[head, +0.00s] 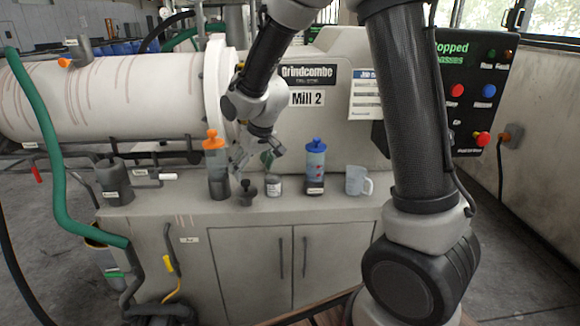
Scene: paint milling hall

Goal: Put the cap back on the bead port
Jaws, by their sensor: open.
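A dark knobbed piece (246,192), which looks like a loose cap, stands on the grey bench top. My gripper (255,160) is open, pointing down just above and behind it, with nothing visible between the fingers. A grey stub with an orange end (75,52) sits on the white mill drum (130,95) at far left; its label is too small to read. A dark grey open-topped cup-like fitting (114,182) with a label stands at the bench's left end. I cannot tell which of these is the bead port.
An orange-topped container (215,170) stands left of my gripper. A small jar (273,185), a blue-topped bottle (315,165) and a white mug (357,180) stand to the right. A green hose (50,150) hangs at left. The bench front edge is mostly clear.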

